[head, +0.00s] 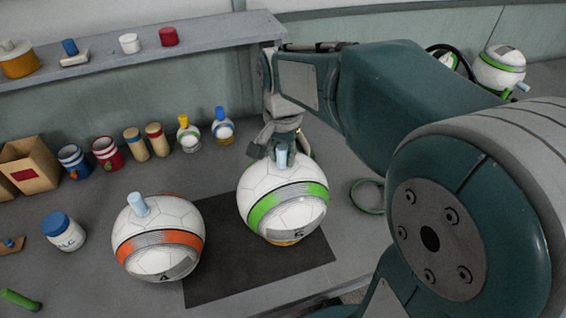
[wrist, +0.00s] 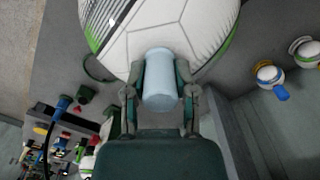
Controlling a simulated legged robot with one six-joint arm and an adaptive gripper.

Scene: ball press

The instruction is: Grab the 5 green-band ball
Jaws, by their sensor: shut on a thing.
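The green-band ball (head: 280,205) is white with a green stripe, a dark label reading 5 and a pale blue peg (head: 281,158) on top. It is over the dark mat (head: 215,290), with a yellow-orange part under it; I cannot tell whether it touches the mat. My gripper (head: 277,147) is at its top, and in the wrist view my gripper's fingers (wrist: 161,85) are closed on both sides of the peg (wrist: 161,74). The ball (wrist: 155,28) fills the top of the wrist view.
An orange-band ball (head: 158,240) marked 4 stands close on the left. Jars, bottles and a wooden box (head: 30,168) line the back wall under a shelf (head: 180,45). A white jar (head: 63,231) stands at left. More green-band balls (head: 499,68) are at the far right.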

